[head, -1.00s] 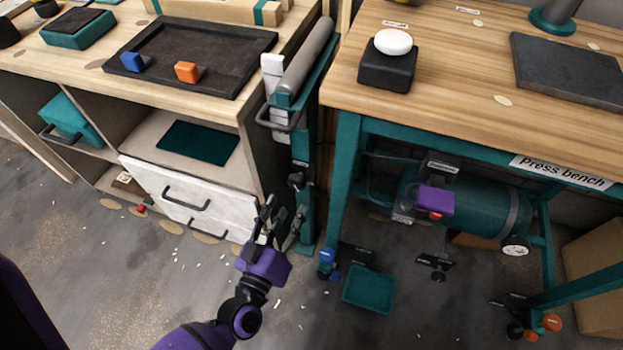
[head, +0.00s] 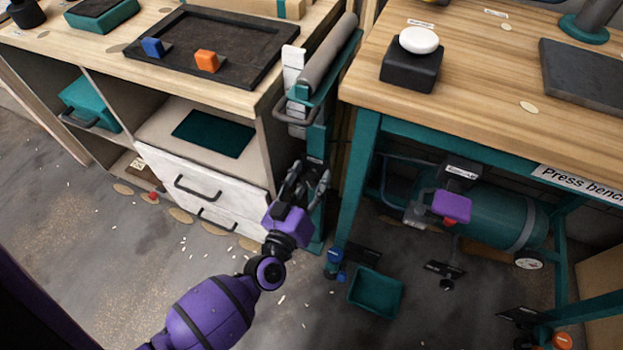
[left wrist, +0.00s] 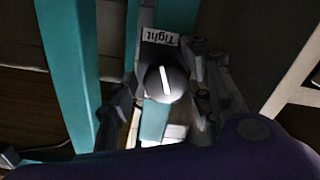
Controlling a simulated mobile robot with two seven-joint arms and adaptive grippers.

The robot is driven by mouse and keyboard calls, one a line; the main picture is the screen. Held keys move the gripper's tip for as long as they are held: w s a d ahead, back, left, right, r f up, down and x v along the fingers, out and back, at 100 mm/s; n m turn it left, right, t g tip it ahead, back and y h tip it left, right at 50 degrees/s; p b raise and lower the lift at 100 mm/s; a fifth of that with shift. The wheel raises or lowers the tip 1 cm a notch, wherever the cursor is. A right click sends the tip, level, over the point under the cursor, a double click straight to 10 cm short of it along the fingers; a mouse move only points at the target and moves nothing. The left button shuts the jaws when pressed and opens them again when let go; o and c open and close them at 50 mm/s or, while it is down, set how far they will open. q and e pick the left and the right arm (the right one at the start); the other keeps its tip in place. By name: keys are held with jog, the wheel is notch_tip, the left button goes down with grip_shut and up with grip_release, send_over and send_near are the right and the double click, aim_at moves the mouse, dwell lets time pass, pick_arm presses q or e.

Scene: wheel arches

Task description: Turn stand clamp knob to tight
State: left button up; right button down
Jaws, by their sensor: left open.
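The stand clamp knob (left wrist: 167,84) is a dark round knob with a white pointer line. It sits between the fingers of my left gripper (left wrist: 166,78) in the left wrist view. The pointer runs nearly upright in the picture, tilted slightly, with one end toward the label reading "Tight" (left wrist: 160,37) just above the knob. In the head view my open left gripper (head: 305,178) is at the teal stand (head: 317,141) and hides the knob. I cannot tell whether the fingers touch it. My right gripper is not in view.
A white drawer unit (head: 190,172) stands close left of the gripper. The press bench's teal leg (head: 357,185) is close on the right. A teal bin (head: 376,292) lies on the floor. A grey roll (head: 328,55) is above on the stand.

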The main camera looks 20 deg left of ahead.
pick_arm(q)
jog(key=c, duration=1.1)
jog(key=shift+n, duration=0.6)
jog(key=shift+d, duration=0.1)
jog(key=o, duration=1.1)
jog(key=shift+r, duration=0.1)
jog(key=shift+s, duration=0.25)
jog(key=s, duration=1.1)
jog(key=shift+s+a, duration=0.2)
jog(key=shift+s, duration=0.1)
